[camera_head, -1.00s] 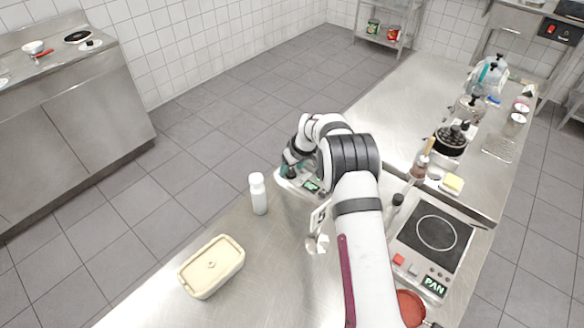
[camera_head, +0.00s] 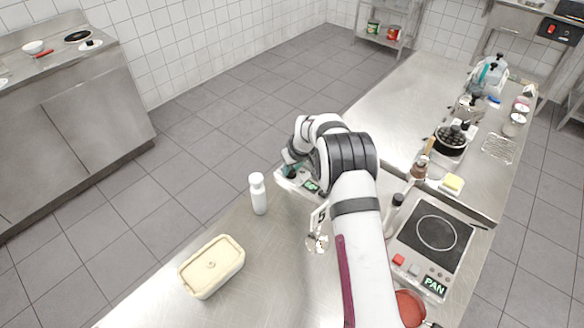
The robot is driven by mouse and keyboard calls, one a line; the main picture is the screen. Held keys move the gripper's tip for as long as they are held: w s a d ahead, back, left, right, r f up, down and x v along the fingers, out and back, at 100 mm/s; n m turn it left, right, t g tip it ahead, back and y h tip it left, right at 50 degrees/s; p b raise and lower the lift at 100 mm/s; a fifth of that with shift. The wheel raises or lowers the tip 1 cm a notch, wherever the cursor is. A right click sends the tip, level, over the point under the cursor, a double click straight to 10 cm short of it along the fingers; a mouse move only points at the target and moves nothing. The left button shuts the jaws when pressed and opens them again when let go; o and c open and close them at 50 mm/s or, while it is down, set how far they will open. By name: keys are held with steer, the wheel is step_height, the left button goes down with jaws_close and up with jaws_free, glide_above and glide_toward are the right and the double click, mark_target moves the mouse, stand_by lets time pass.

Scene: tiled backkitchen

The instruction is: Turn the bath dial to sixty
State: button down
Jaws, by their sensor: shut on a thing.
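The bath unit (camera_head: 298,180) is a pale box with a small lit display (camera_head: 311,186), at the table's left edge in the middle of the view. My arm reaches over it from the front. My gripper (camera_head: 290,171) is down at the unit's left end, shut on the bath dial. The dial is hidden by the gripper and wrist, so its pointer cannot be seen. The figures on the display are too small to read.
A white bottle (camera_head: 258,194) stands just left of the unit. A hob (camera_head: 434,240) marked PAN and a black pot (camera_head: 451,139) are to the right.

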steer(key=m+h, duration=0.1)
steer(key=m, duration=0.1)
steer(key=m+h, duration=0.1)
steer(key=m, duration=0.2)
steer(key=shift+a, duration=0.15)
steer(key=shift+a+m+h, duration=0.1)
steer(key=shift+m+h, duration=0.7)
steer(key=shift+m, duration=1.6)
steer(key=c, duration=0.6)
jaws_free()
steer(key=v, duration=1.5)
steer(key=shift+a+r, duration=0.2)
steer(key=shift+r, duration=0.2)
